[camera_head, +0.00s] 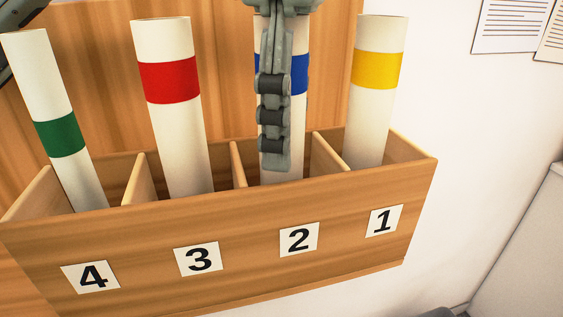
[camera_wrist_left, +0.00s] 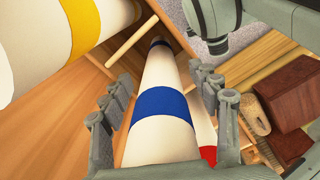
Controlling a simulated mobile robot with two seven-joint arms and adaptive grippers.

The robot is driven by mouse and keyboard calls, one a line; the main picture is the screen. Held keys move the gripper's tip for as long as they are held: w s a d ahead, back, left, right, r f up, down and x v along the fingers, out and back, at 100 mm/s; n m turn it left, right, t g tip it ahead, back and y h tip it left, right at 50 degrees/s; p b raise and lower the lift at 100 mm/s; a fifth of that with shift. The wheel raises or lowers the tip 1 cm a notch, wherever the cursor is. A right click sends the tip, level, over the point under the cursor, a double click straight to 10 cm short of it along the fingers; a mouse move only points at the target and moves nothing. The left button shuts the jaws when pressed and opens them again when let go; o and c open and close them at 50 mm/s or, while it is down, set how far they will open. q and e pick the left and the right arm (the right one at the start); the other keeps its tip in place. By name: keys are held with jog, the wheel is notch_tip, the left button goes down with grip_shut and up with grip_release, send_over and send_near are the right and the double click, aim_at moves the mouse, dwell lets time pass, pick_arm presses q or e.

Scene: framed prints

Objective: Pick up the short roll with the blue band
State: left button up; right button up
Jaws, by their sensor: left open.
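The roll with the blue band (camera_head: 299,78) is a white tube standing in the compartment labelled 2 of a wooden wall box (camera_head: 150,222). My left gripper (camera_head: 273,158) is at this roll, its near finger hanging down in front and hiding much of the band. The far finger is hidden in the head view. In the left wrist view the blue-banded roll (camera_wrist_left: 161,103) runs between the two open finger sets (camera_wrist_left: 165,92), with a gap visible on the left; contact on the right is unclear. My right gripper is not in view.
Beside it stand a yellow-banded roll (camera_head: 378,70) in compartment 1, a red-banded roll (camera_head: 168,82) in compartment 3 and a green-banded roll (camera_head: 59,134) in compartment 4. Thin wooden dividers separate them. Brown blocks (camera_wrist_left: 270,98) and a brush (camera_wrist_left: 249,114) lie below.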

pick_arm(q)
jog(key=c, duration=1.3)
jog(key=shift+r, duration=0.1)
